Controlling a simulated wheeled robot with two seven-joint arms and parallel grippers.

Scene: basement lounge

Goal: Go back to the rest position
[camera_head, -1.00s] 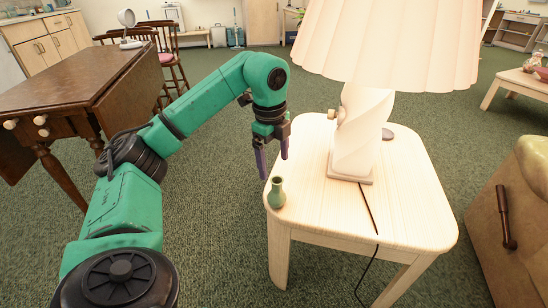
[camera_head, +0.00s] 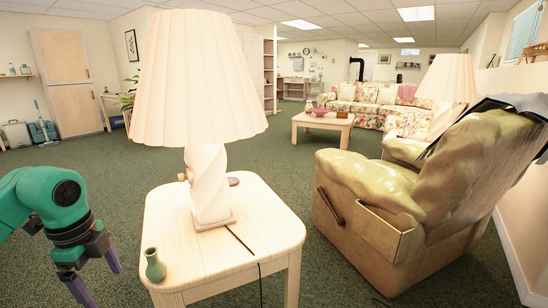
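My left gripper (camera_head: 96,277) hangs pointing down at the lower left, beside the near-left edge of the pale side table (camera_head: 265,218). Its two purple fingers are spread apart with only carpet showing between them. A small green vase (camera_head: 154,266) stands upright on the table's near-left corner, to the right of the gripper and apart from it. My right gripper is not in view.
A white lamp (camera_head: 208,185) with a pleated shade stands on the side table, its cord running over the front edge. A recliner (camera_head: 375,215) stands close on the right. A coffee table (camera_head: 322,126) and floral sofa (camera_head: 372,112) are farther back. Green carpet is open behind the side table.

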